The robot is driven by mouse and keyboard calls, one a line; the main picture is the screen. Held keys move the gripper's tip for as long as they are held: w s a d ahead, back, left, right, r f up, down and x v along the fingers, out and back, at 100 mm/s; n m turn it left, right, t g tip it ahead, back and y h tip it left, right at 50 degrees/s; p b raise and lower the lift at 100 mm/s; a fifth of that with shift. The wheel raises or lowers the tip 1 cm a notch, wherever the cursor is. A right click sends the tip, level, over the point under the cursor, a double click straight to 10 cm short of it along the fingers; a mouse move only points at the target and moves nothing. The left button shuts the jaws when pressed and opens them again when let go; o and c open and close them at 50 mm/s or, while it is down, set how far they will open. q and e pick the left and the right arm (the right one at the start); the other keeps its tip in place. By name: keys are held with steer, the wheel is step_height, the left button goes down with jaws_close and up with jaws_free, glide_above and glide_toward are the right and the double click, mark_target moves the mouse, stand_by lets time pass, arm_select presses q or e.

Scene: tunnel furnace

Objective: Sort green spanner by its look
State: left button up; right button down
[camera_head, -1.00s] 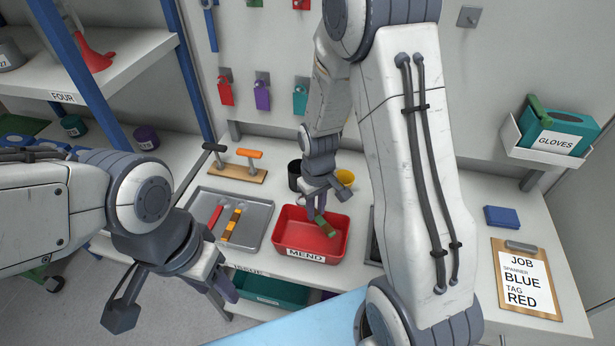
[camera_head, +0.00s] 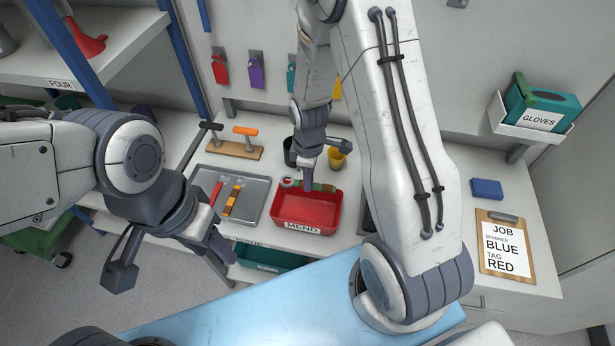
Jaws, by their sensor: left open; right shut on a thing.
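The green spanner (camera_head: 326,186) shows at the back rim of the red bin (camera_head: 305,226) marked MEND. It lies roughly level across the picture, with a pale ring end at its left. My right gripper (camera_head: 309,182) points down and is shut on the spanner, its fingers hiding the middle. I cannot tell whether the spanner touches the rim. My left gripper (camera_head: 172,264) is open and empty at the front left, before the bench, well away from the spanner.
A grey tray (camera_head: 257,188) left of the bin holds a red-handled tool and a yellow-brown one. Behind stand a wooden rack (camera_head: 236,150), a black cup and a yellow cup (camera_head: 337,159). A clipboard (camera_head: 506,248) reads JOB, BLUE, TAG RED. A green bin (camera_head: 258,256) sits below.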

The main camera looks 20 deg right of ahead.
steer(key=shift+f+b, duration=1.4)
steer(key=shift+f, duration=0.55)
steer(key=shift+f+b, duration=2.95)
steer(key=shift+f, duration=0.9)
steer(key=shift+c, duration=0.9)
jaws_free()
steer(key=shift+r, duration=0.15)
steer(key=shift+r+p, duration=3.95)
steer(key=shift+r, duration=0.5)
steer(key=shift+f, duration=0.1)
